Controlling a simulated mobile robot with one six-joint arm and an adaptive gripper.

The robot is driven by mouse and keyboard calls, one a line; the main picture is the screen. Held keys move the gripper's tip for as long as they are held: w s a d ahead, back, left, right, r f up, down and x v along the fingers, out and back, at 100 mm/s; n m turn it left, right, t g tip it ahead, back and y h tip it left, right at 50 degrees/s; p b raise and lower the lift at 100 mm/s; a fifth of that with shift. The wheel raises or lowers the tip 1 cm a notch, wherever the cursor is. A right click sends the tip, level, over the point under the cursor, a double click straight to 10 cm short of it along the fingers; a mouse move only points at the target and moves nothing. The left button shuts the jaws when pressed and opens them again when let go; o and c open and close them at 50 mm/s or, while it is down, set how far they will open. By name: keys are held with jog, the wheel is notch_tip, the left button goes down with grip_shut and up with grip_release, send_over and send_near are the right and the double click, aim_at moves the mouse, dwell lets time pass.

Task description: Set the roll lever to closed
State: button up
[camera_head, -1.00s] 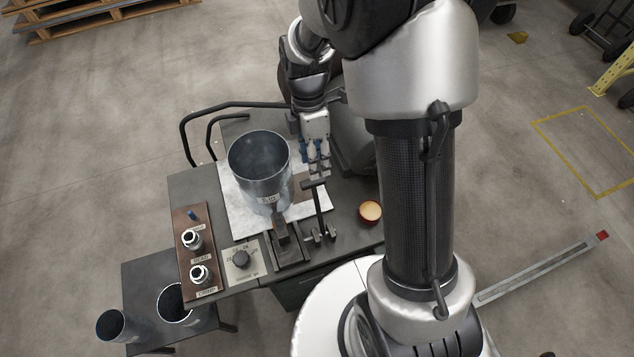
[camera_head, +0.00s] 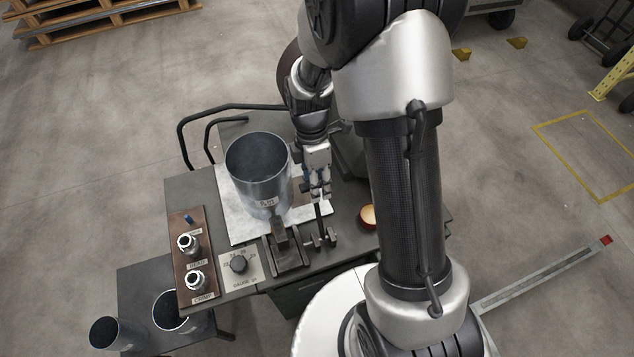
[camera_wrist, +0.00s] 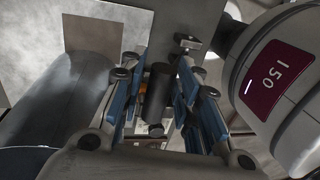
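The roll lever (camera_head: 320,222) is a dark rod with a cross handle, rising from a small bracket at the front of the bench. In the wrist view a dark cylindrical handle (camera_wrist: 159,88) stands between my blue-padded fingers. My gripper (camera_head: 320,193) is over the lever's upper end, with the fingers pointing down. In the wrist view my gripper (camera_wrist: 163,60) is open, with a finger on each side of the handle and narrow gaps visible. Contact cannot be made out. The lever's top is largely hidden by the fingers in the head view.
A metal duct cylinder (camera_head: 258,170) stands upright left of my gripper. A red-rimmed round item (camera_head: 367,216) lies right of the lever.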

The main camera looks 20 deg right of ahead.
grip_shut()
jog(key=shift+w, duration=0.1)
jog(key=shift+r, duration=0.1)
dwell(0.3)
